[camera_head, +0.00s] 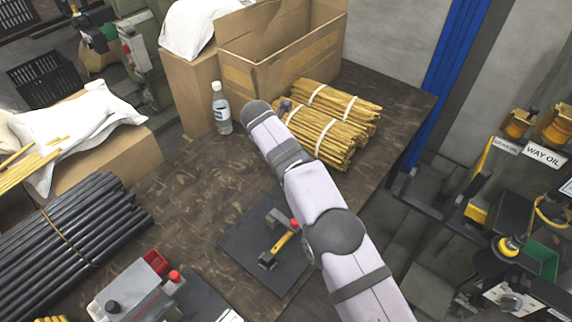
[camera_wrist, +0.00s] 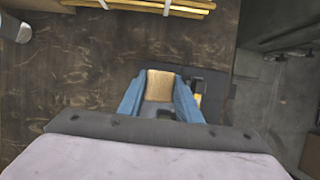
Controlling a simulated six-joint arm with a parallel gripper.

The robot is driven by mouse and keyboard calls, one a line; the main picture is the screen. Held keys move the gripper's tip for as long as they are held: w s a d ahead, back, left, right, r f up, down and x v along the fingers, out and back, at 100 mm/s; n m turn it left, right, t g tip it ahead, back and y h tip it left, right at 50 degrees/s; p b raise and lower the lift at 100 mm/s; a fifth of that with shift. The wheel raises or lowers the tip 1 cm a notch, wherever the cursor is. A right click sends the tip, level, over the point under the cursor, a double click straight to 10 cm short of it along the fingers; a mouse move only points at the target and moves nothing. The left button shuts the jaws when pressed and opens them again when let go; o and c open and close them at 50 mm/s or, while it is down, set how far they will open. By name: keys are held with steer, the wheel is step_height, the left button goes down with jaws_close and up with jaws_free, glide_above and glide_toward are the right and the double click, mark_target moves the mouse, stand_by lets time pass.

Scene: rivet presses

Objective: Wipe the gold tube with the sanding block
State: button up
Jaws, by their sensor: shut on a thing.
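My gripper (camera_wrist: 160,98) shows its two blue fingers in the wrist view, closed on a tan-gold block, which looks like the sanding block (camera_wrist: 160,84). In the head view my arm hides the gripper and the block. Gold tubes (camera_head: 322,138) lie in bundles tied with white bands on the far right of the dark table. Ends or sides of gold tubes (camera_wrist: 190,8) also show along the top edge of the wrist view, apart from the block. I cannot tell one single tube from the bundles.
Black tubes (camera_head: 70,235) and a grey machine (camera_head: 135,292) are at left.

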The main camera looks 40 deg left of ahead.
steer(key=shift+s+d+r, duration=0.15)
steer(key=shift+d, duration=0.15)
steer(key=s+d+b, duration=0.4)
steer(key=s+d, duration=0.1)
steer(key=d, duration=0.4)
steer(key=shift+s+d+r, duration=0.15)
steer(key=shift+d+r, duration=0.2)
steer(key=shift+r, duration=0.05)
steer(key=shift+f+b, duration=0.1)
steer(key=shift+b, duration=0.25)
